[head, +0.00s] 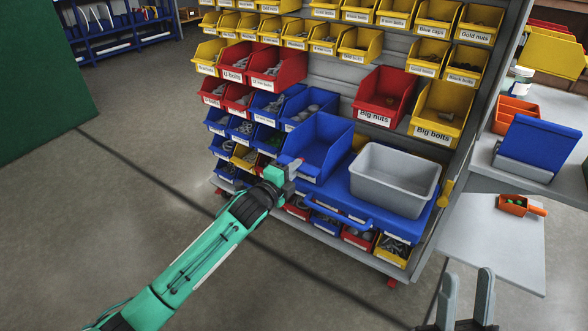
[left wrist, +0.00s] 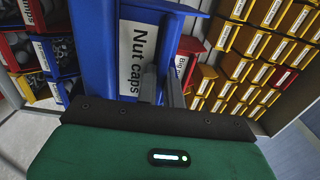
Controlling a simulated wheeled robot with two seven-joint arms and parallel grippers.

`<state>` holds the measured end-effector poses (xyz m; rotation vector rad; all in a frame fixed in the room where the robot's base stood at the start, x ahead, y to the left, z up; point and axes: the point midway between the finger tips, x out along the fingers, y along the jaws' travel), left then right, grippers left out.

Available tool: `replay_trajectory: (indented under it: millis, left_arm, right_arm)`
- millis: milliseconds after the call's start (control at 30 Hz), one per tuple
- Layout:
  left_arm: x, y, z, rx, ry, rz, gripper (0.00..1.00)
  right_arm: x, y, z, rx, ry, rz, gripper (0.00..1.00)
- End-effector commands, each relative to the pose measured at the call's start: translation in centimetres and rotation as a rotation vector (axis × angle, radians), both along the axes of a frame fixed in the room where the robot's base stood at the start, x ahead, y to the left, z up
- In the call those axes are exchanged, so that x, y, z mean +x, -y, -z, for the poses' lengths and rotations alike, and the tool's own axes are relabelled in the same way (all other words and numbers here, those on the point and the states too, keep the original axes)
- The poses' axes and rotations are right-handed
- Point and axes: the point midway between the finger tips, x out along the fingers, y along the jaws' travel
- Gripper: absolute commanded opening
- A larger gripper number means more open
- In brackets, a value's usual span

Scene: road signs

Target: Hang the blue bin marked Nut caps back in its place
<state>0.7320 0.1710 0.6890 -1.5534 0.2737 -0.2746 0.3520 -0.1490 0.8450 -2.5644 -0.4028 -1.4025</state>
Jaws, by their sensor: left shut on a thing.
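The blue Nut caps bin (head: 322,143) is in front of the rack, above the blue shelf and left of the grey tub. Its label shows large in the left wrist view (left wrist: 138,58). My left gripper (head: 293,167) is shut on the front of this bin, near its lower left corner. Bare grey rack panel (head: 338,100) shows between the small blue bins and the red Big nuts bin (head: 383,96). Part of the panel is hidden behind the held bin. My right gripper (head: 465,301) is at the bottom right, fingers apart and empty.
A grey tub (head: 394,180) stands on the blue shelf (head: 350,205). Small blue bins (head: 266,107) are close on the left, and the yellow Big bolts bin (head: 437,113) hangs right of Big nuts. A side table (head: 492,240) stands at the right. The floor at front left is clear.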

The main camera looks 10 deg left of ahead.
Motion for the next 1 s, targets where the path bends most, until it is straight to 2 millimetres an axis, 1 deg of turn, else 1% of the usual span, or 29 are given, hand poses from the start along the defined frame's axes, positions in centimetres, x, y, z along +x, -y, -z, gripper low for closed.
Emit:
replay_trajectory:
  millis: [67,267,1000]
  left_arm:
    - [0.0,0.0,0.2,0.0,-0.003,0.0,0.0]
    - [0.0,0.0,-0.2,0.001,-0.002,0.001,0.0]
    - [0.0,0.0,-2.8,0.001,0.001,0.0,0.0]
  right_arm:
    - [0.0,0.0,0.0,0.0,0.0,0.0,0.36]
    - [0.0,0.0,-0.3,0.0,0.0,0.0,0.36]
    - [0.0,0.0,-3.3,0.0,0.0,0.0,0.36]
